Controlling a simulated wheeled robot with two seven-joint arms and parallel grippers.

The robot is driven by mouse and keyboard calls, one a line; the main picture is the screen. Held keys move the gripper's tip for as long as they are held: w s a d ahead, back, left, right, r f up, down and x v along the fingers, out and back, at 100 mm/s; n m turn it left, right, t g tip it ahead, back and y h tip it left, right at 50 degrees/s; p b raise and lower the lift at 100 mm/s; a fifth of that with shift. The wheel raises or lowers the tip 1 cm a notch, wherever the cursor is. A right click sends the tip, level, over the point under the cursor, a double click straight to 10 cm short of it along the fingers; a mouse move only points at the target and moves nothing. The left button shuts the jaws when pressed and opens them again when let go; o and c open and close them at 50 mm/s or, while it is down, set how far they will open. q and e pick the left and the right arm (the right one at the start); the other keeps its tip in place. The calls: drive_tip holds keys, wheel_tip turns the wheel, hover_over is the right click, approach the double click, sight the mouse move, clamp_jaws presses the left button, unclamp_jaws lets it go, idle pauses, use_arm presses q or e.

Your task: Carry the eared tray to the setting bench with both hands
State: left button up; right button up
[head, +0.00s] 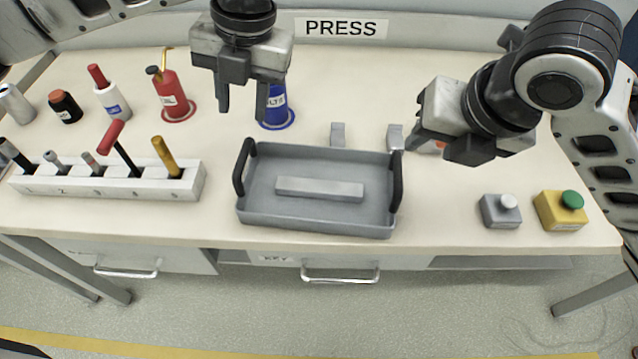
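The eared tray (318,224) is grey with a black upright handle at its left end and another at its right end. It sits near the front edge of the bench (460,225) under the PRESS sign, with a flat grey bar (319,188) lying in it. My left gripper (241,108) is open and empty above and behind the tray's left handle, apart from it. My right gripper (432,146) is to the right of and a little behind the right handle, not touching it; its finger gap is hard to see. No second bench is identifiable.
A tool rack (110,185) stands left of the tray. Behind it are a red oil can (171,97) and several bottles. A blue container (277,106) stands behind the tray. A grey button box (500,210) and a yellow one (560,212) are at right.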

sight(242, 156)
use_arm(q)
drive_tip(key=a+f, duration=0.1)
drive_tip(key=f, duration=0.7)
drive_tip(key=a+f, duration=0.1)
drive_tip(key=f, duration=0.4)
drive_tip(key=shift+w+a+f, duration=0.1)
drive_tip(key=shift+a, duration=0.25)
use_arm(e)
drive_tip(key=x, duration=1.3)
drive_tip(key=shift+w+f, duration=0.1)
drive_tip(key=shift+f, duration=0.1)
use_arm(q)
drive_tip(key=shift+c, duration=0.4)
use_arm(e)
drive_tip(key=shift+c, duration=0.3)
use_arm(q)
clamp_jaws()
use_arm(e)
clamp_jaws()
